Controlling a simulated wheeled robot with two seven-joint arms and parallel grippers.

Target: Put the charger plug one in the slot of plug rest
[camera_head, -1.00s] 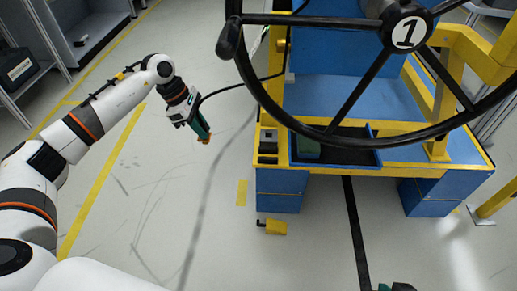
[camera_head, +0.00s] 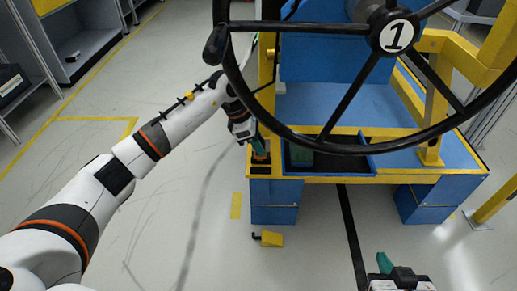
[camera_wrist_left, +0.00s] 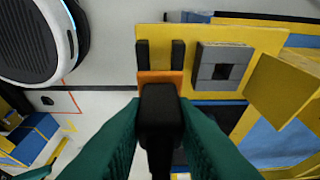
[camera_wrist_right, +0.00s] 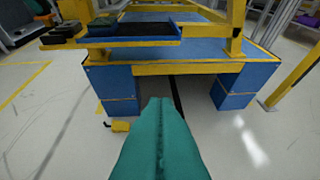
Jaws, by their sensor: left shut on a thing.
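My left gripper (camera_head: 258,148) is shut on the charger plug (camera_wrist_left: 160,105), a black body with an orange end (camera_wrist_left: 160,78). It holds the plug over the yellow front-left corner of the module. In the left wrist view, two parallel black bars (camera_wrist_left: 178,55) stand on the yellow plate (camera_wrist_left: 210,33), just beyond the orange end. They look like the slot of the plug rest. Whether the plug touches them I cannot tell. A grey block with a dark square hole (camera_wrist_left: 222,72) sits to their right. My right gripper (camera_wrist_right: 160,125) is shut and empty, low in front of the module.
A black steering wheel (camera_head: 345,150) spans the front of the blue module. A dark tray (camera_head: 330,160) lies right of the corner. A yellow block (camera_head: 271,239) is low by the blue leg (camera_head: 275,200). The floor left of the module is clear.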

